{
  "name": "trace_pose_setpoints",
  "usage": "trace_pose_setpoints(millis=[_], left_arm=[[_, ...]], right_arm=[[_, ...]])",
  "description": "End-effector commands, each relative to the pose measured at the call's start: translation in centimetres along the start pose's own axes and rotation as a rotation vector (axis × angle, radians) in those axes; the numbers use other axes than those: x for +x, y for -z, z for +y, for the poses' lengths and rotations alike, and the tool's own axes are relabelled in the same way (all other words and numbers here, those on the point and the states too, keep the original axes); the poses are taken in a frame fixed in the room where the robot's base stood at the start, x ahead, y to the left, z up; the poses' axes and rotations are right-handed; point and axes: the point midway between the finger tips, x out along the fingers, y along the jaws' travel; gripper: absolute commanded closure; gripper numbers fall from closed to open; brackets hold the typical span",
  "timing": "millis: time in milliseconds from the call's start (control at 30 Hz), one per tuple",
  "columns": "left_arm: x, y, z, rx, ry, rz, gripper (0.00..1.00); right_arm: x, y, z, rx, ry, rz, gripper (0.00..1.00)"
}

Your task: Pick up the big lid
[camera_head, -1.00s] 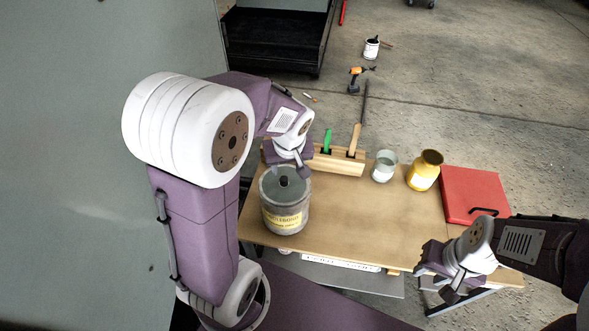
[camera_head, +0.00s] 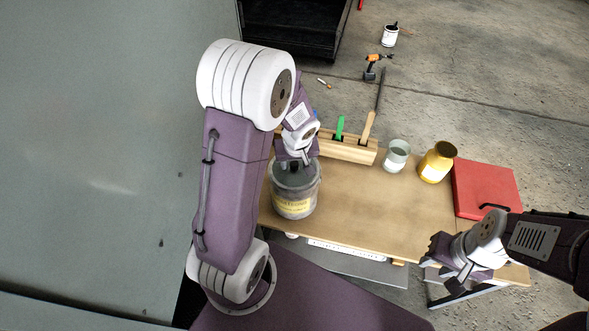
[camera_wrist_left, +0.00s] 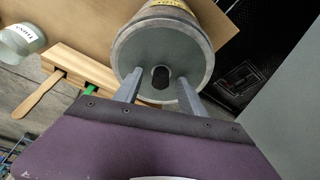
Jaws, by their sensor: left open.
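The big lid (camera_wrist_left: 178,52) is a grey disc with a black knob (camera_wrist_left: 160,77), on a grey pot with a yellow label (camera_head: 294,205). In the head view the lid (camera_head: 309,178) is partly hidden by my left gripper (camera_head: 294,164), which is directly above it. In the left wrist view the fingers of my left gripper (camera_wrist_left: 158,92) are open, one on each side of the knob, with gaps visible. My right gripper (camera_head: 446,275) is over the table's front right part, away from the lid; its fingers are unclear.
A wooden block (camera_head: 348,150) with a green-handled and a wooden-handled tool stands behind the pot. A pale jar (camera_head: 396,156), a yellow jar (camera_head: 437,163) and a red case (camera_head: 485,187) are to the right. The middle of the wooden table (camera_head: 365,205) is clear.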

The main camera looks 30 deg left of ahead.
Motion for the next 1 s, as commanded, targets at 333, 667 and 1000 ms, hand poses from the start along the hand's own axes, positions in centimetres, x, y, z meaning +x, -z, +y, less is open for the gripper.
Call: trace_pose_setpoints(millis=[333, 667, 1000], left_arm=[[0.0, 0.0, 0.0, 0.0, 0.0, 0.001, 0.94], [-0.1, 0.1, 0.0, -0.001, 0.0, 0.001, 1.0], [-4.4, 1.5, 0.6, 0.0, -0.003, 0.007, 1.0]], right_arm=[[0.0, 0.0, 0.0, 0.0, 0.0, 0.0, 0.66], [-0.1, 0.0, 0.0, 0.0, 0.0, 0.0, 0.66], [-1.2, 0.1, 0.0, 0.0, 0.0, 0.0, 0.66]])
